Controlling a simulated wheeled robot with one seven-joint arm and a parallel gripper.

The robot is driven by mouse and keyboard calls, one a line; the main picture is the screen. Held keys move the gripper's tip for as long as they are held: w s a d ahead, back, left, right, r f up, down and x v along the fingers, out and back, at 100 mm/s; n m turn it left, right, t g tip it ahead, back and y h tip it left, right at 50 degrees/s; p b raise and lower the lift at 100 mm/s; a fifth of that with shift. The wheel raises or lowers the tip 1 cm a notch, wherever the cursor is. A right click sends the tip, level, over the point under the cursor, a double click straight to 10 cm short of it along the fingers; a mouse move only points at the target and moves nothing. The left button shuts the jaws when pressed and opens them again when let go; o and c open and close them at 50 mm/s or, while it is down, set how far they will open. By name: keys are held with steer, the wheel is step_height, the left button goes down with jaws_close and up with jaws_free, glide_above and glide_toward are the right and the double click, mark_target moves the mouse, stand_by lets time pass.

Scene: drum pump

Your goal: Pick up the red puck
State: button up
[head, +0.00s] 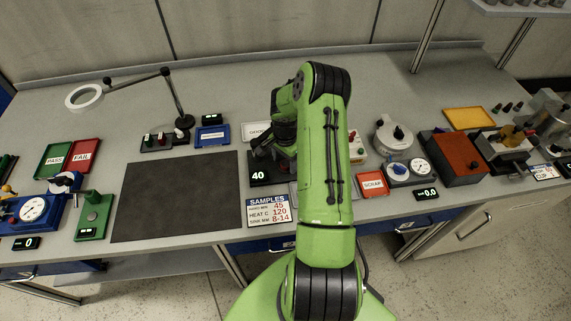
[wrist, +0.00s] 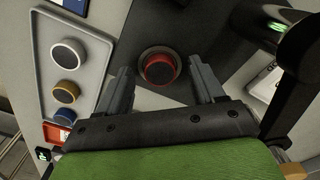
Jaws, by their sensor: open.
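The red puck (wrist: 159,69) shows in the wrist view, sitting in a round dark recess or ring on a black block. My gripper (wrist: 161,84) is open, with one finger to the left of the puck and one to the right. The fingers appear apart from the puck, and the jaws look empty. In the head view my green arm hides the puck and my gripper. The black block shows there in part, with a "40" display (head: 258,175) at its front.
A grey tray (wrist: 43,50) with white, tan and blue pucks lies left of my gripper in the wrist view. A red SCRAP tray (head: 372,184) and a samples card (head: 268,210) are nearby. The dark mat (head: 178,195) is bare.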

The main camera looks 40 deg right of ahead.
mark_target(285, 164)
steer(key=shift+f, duration=0.2)
steer(key=shift+c, duration=0.5)
steer(key=shift+r, duration=0.1)
steer(key=c, duration=1.1)
steer(key=shift+r+p, duration=0.85)
steer(key=shift+r, duration=5.6)
